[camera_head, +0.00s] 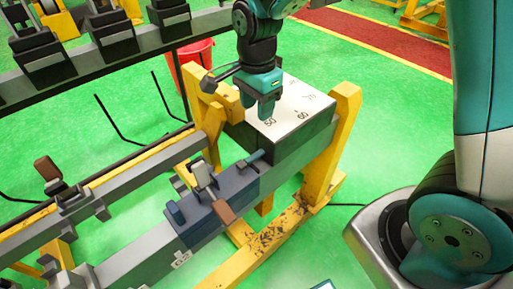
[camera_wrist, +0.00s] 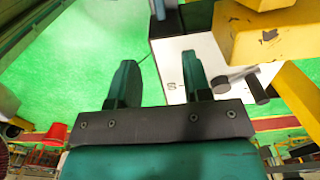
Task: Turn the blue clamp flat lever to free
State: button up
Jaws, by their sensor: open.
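The blue clamp (camera_head: 232,190) sits on the long grey rail in the head view. A pale grey flat plate (camera_head: 203,174) stands up on it, and a brown flat tab (camera_head: 224,212) sticks out at its near side. I cannot tell which of these is the flat lever. My gripper (camera_head: 266,108) is open and empty, above and beyond the clamp, over the white-topped block. In the wrist view its two fingers (camera_wrist: 160,82) are apart with nothing between them. I cannot make out the clamp's levers in the wrist view.
The white-topped block (camera_head: 297,112) with printed numbers lies under my gripper, between yellow posts (camera_head: 343,110). A dark crank handle (camera_wrist: 235,82) is close to the right finger. A red bucket (camera_head: 190,58) stands behind. Another brown-tipped clamp (camera_head: 62,185) is at left.

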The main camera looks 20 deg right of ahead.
aim_at(257, 153)
notch_tip(257, 153, down, 15)
jog(key=shift+r+p, duration=0.1)
jog(key=shift+p, duration=0.7)
grip_shut()
